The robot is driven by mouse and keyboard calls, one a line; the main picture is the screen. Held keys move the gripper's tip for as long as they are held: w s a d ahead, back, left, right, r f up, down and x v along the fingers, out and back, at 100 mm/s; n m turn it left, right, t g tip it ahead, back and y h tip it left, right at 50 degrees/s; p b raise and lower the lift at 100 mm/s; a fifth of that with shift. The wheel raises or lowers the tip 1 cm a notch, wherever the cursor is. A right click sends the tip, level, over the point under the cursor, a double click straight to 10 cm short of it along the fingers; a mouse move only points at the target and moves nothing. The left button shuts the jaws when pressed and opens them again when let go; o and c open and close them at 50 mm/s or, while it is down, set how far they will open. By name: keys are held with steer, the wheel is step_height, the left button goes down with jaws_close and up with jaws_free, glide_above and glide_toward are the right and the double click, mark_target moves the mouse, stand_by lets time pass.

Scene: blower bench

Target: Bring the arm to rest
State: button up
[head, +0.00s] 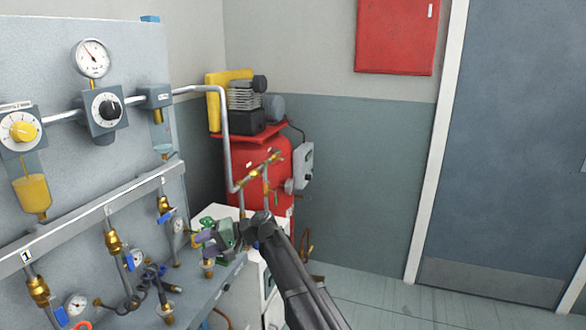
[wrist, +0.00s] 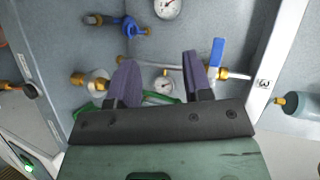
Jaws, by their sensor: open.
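My gripper (head: 207,243) is at the lower middle of the head view, in front of the right end of the grey bench panel (head: 60,165). In the wrist view my gripper (wrist: 158,75) has its two purple fingers spread apart. They are open, with no object held between them. A small gauge (wrist: 163,84) and a thin pipe show behind the gap between the fingers. A blue-handled valve (wrist: 215,52) is close beside the right finger in the picture; whether they touch I cannot tell.
Valves, gauges and hoses line the panel's lower part. A yellow-filled bowl (head: 33,193) hangs at left. A red compressor tank (head: 258,170) stands behind, with a pipe (head: 225,140) running down. Open floor (head: 370,300) lies right, before a grey door (head: 510,150).

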steer(key=s+d+f+t+h+p, duration=0.1)
steer(key=s+d+f+h, duration=0.2)
steer(key=d, duration=0.5)
steer(key=s+d+f+h+p, duration=0.15)
steer(key=s+d, duration=0.25)
steer(key=d, duration=0.4)
steer(key=s+d+f+t+h, duration=0.15)
steer(key=s+d+h, duration=0.25)
steer(key=d, duration=0.4)
steer(key=s+d+m+h+p, duration=0.1)
steer(key=s+d, duration=0.4)
steer(key=d, duration=0.7)
steer(key=s+d+r+m+h+p, duration=0.1)
steer(key=s+d+m+h+p, duration=0.1)
steer(key=d, duration=0.9)
steer(key=s+h+p, duration=0.1)
steer(key=s+h, duration=0.1)
steer(key=s, duration=0.1)
steer(key=shift+s+d, duration=0.2)
steer(key=shift+d, duration=0.15)
steer(key=shift+r+t+h, duration=0.1)
steer(key=shift+t+h, duration=0.15)
